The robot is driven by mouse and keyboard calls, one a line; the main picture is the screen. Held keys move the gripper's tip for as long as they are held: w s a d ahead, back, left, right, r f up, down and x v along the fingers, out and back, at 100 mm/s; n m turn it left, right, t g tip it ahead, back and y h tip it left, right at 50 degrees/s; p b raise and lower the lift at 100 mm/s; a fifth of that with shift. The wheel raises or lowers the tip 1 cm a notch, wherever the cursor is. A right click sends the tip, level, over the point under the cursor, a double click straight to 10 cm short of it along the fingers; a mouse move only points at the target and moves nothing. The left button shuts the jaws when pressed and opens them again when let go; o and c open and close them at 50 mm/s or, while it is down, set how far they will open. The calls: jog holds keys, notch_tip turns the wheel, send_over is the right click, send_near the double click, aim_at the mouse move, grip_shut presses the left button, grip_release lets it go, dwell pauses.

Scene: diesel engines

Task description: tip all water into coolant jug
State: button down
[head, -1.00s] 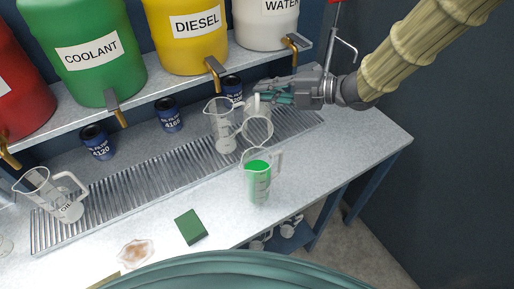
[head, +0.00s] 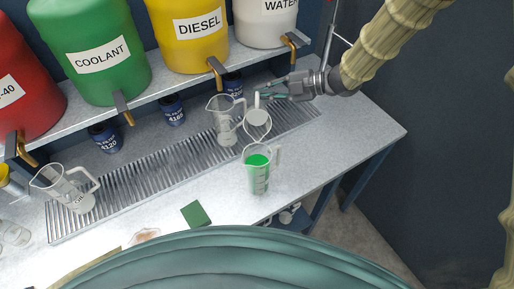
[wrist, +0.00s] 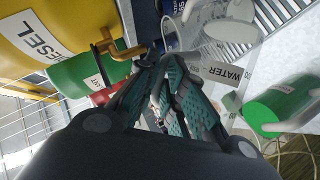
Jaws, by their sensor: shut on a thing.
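My gripper (head: 266,92) is shut on the handle of the clear water jug (head: 257,121), to the right of a clear jug on the grating. The water jug is strongly tilted, its round mouth facing the front, above and behind the coolant jug. In the wrist view my gripper's fingers (wrist: 165,82) close beside the jug with the WATER label (wrist: 226,73). The coolant jug (head: 258,178) stands upright on the bench with bright green liquid in it; it also shows at right in the wrist view (wrist: 281,108). I cannot make out any water in the held jug or a stream.
A clear jug (head: 226,127) stands on the drain grating (head: 150,178), close left of the held jug. Another jug (head: 70,190) stands at left. Barrels with taps, including the water barrel (head: 266,28), sit on the shelf behind. A green block (head: 195,214) lies in front.

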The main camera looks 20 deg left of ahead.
aim_at(264, 107)
jog(key=shift+w+a+f+m+g+h+p, duration=0.2)
jog(key=shift+w+f+m+p, duration=0.15)
jog(key=shift+f, duration=0.2)
jog(key=shift+w+a+f+m+g+h+p, duration=0.1)
jog(key=shift+w+f+m+g+p, duration=0.15)
jog(key=shift+f, duration=0.35)
jog(key=shift+w+a+f+m+g+h+p, duration=0.1)
jog(key=shift+w+f+m+g+p, duration=0.05)
jog(key=shift+w+f+m+p, duration=0.35)
jog(key=w+a+f+m+g+b, duration=0.1)
jog(key=w+f+m+g+b, duration=0.1)
jog(key=w+f, duration=0.1)
jog(key=w+a+f+m+g+h+b, duration=0.1)
jog(key=w+f+m+b, duration=0.1)
jog(key=f, duration=0.4)
jog(key=shift+w+a+f+m+g+b, duration=0.15)
jog(key=shift+w+a+m+g+b, duration=0.15)
jog(key=shift+w+g, duration=0.15)
jog(key=shift+d, duration=0.15)
